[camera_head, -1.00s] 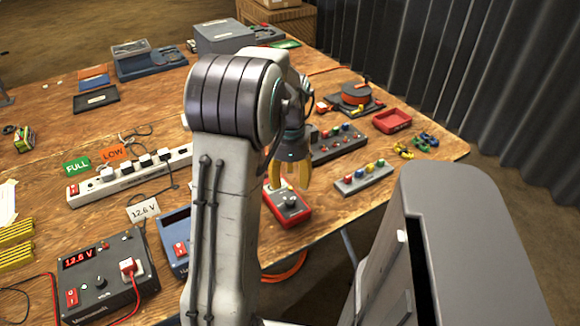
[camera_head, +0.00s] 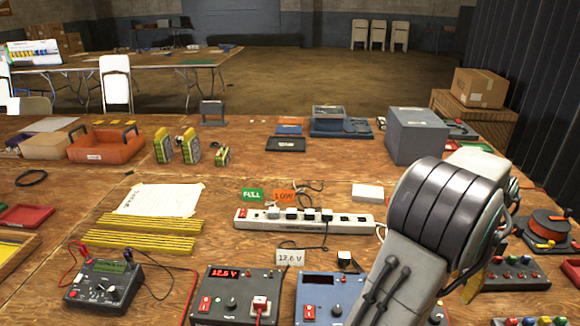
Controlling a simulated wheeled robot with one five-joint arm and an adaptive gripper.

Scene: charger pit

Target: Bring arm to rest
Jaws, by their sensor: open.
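My arm stands at the lower right of the head view, its dark ribbed elbow joint raised over the workbench (camera_head: 225,165). Most of my gripper (camera_head: 472,286) is hidden behind the arm. A yellow finger shows just right of the arm, above the bench near a row of coloured knobs. My gripper is open, and I see nothing held in it.
A white power strip (camera_head: 305,218), a red-display charger (camera_head: 237,296) and a blue charger (camera_head: 318,300) lie left of my arm. A grey box (camera_head: 416,136) stands behind it. A red-orange reel (camera_head: 548,225) is at right. Bare wood lies around the bench's middle.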

